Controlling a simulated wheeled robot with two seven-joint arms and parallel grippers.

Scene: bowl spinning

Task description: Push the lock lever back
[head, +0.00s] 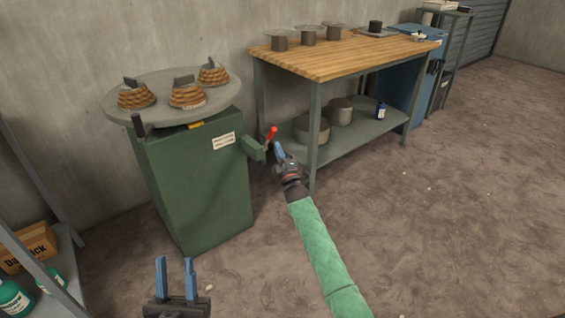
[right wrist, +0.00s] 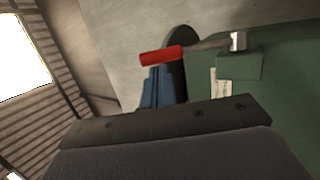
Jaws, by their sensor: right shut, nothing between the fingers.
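The lock lever (head: 271,134) has a red handle and sticks up from a bracket on the right side of the green machine cabinet (head: 195,190). In the right wrist view the lever's red grip (right wrist: 161,55) lies across the picture just beyond the fingers, its metal arm running right to a green block. My right gripper (head: 279,149) is shut and empty, its blue fingertips close by the red handle; I cannot tell whether they touch it. My left gripper (head: 175,262) is open and empty in front of the cabinet, fingers pointing up.
A round grey turntable (head: 172,112) with three ribbed brown bowl forms tops the cabinet. A wooden workbench (head: 345,60) with metal legs stands right behind the lever, pots on its lower shelf. A shelf with a cardboard box (head: 27,247) is at left. The floor at right is clear.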

